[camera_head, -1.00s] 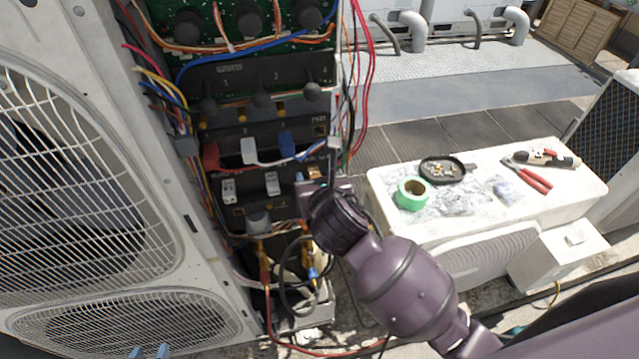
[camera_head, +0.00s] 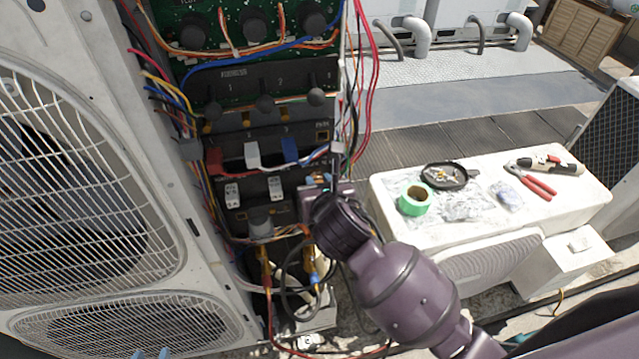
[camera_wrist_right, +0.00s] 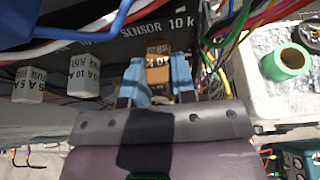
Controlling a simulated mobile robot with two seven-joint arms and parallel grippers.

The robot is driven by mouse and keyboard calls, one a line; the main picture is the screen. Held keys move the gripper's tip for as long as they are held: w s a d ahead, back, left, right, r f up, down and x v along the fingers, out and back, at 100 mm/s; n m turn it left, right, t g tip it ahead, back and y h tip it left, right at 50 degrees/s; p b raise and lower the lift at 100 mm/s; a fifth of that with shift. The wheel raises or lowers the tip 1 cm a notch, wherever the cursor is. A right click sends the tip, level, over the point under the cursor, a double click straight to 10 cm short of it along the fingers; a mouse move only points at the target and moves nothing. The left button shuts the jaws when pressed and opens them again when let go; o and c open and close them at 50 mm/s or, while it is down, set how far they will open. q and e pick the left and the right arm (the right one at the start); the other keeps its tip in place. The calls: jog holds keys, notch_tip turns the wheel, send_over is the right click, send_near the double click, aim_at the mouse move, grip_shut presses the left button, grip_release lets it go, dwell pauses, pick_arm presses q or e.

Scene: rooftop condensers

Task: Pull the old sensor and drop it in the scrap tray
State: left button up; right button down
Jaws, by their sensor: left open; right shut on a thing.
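The old sensor (camera_wrist_right: 158,66) is a small orange-brown block marked 10 k. In the right wrist view it sits at the dark panel under the label "SENSOR 10 k". My right gripper (camera_wrist_right: 158,80) is shut on it, with one blue fingertip on each side. I cannot tell whether it is still fully seated. In the head view my right gripper (camera_head: 322,186) is at the panel's lower right, mostly hidden by its own wrist. A black round dish (camera_head: 424,182) with small bits in it, perhaps the scrap tray, stands on the white surface.
The white surface (camera_head: 540,210) also holds green tape (camera_head: 402,203), a clear plastic bag, and red-handled pliers (camera_head: 539,187). Loose wires (camera_head: 365,90) hang right of the panel. White fuse blocks (camera_wrist_right: 84,75) sit left of the sensor. The fan grille (camera_head: 60,170) fills the left.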

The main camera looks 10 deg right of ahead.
jog(key=shift+s, duration=0.15)
jog(key=shift+s, duration=0.55)
jog(key=shift+s, duration=1.35)
dwell(0.4)
jog(key=shift+s, duration=1.95)
jog(key=shift+s, duration=0.15)
jog(key=s, duration=0.9)
jog(key=shift+s, duration=0.35)
